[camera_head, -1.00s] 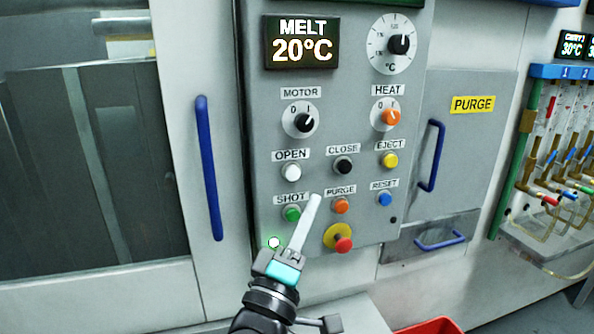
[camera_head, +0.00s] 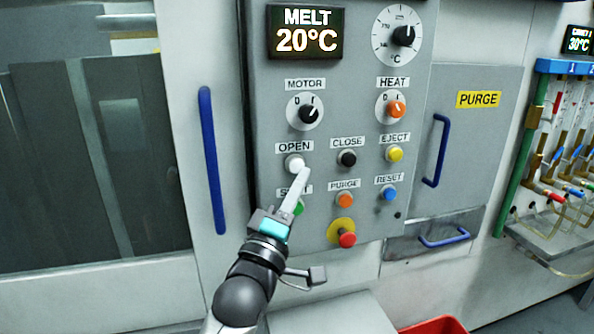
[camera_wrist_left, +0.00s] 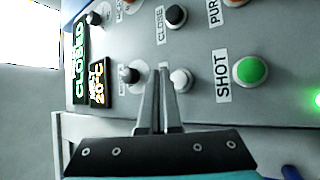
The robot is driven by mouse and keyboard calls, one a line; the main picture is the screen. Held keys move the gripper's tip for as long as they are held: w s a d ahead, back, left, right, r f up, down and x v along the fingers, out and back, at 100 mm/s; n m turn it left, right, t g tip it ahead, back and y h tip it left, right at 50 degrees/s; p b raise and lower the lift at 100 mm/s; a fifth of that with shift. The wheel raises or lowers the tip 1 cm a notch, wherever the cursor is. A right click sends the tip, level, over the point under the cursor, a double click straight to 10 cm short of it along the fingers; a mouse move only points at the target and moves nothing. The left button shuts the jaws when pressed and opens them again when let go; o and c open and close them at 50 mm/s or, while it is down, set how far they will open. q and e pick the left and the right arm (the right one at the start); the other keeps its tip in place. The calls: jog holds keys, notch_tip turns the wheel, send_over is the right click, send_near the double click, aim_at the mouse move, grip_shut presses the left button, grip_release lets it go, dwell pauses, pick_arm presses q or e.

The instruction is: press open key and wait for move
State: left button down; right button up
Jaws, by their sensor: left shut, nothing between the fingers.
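The white OPEN key (camera_head: 295,162) is on the grey control panel, under its OPEN label. It also shows in the left wrist view (camera_wrist_left: 181,79), just right of the fingertips. My left gripper (camera_head: 304,173) is shut and empty, with its pale fingers slanting up to the lower right edge of the OPEN key. In the left wrist view, its fingers (camera_wrist_left: 163,78) point at the panel and hide the OPEN label. I cannot tell whether the tips touch the key. My right gripper is not in view.
The black CLOSE key (camera_head: 347,158), orange PURGE key (camera_head: 345,200) and red mushroom button (camera_head: 347,240) are nearby. A blue door handle (camera_head: 211,160) stands left. In the wrist view, a display (camera_wrist_left: 81,50) reads CLOSED.

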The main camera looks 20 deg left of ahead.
aim_at(296, 166)
pick_arm(q)
jog(key=shift+w+a, duration=0.5)
jog(key=shift+w, duration=0.15)
dwell(1.4)
jog(key=shift+w+r, duration=0.1)
jog(key=shift+w+a, duration=0.25)
